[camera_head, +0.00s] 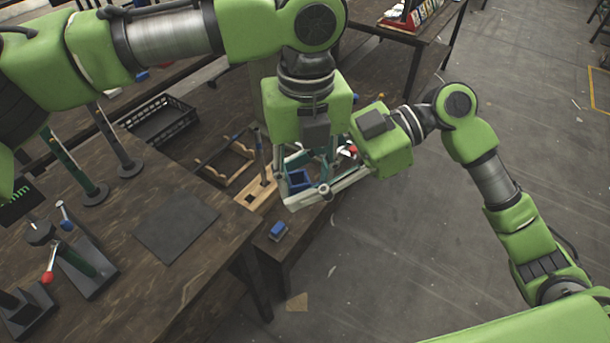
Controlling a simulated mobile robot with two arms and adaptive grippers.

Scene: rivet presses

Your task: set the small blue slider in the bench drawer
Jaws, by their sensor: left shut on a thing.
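The tray, which looks like the bench drawer (345,184), stands out past the bench edge. A darker blue open shape (299,181) is in its left part. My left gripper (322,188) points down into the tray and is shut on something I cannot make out. My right gripper (350,150) is at the tray's right side, mostly hidden behind its own wrist; its jaws cannot be read.
A wooden block with a hole (258,190) and a wooden rack (226,160) are left of the tray. A black basket (160,122) stands further back. Presses with red and blue knobs (78,262) and a dark mat (175,226) occupy the left bench. Open floor is to the right.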

